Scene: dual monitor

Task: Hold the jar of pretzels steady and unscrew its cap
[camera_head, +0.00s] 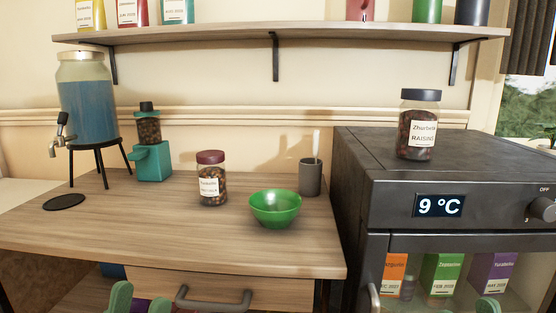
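A clear jar with a dark red cap (211,178) stands upright on the wooden counter, filled with brown pieces. Its white label is too small to read surely; it is the likely jar of pretzels. The cap sits on the jar. A second jar, with a dark cap and a label reading raisins (419,125), stands on the black appliance. My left gripper (139,303) shows at the bottom edge as two green fingertips set apart, open and empty, well short of the jar. My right gripper (487,305) shows only a green tip at the bottom edge.
A green bowl (275,208) stands right of the jar, with a grey cup (311,178) behind it. A teal grinder (151,160) and a drink dispenser (88,105) stand left. The black cooler (360,165) bounds the counter's right side.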

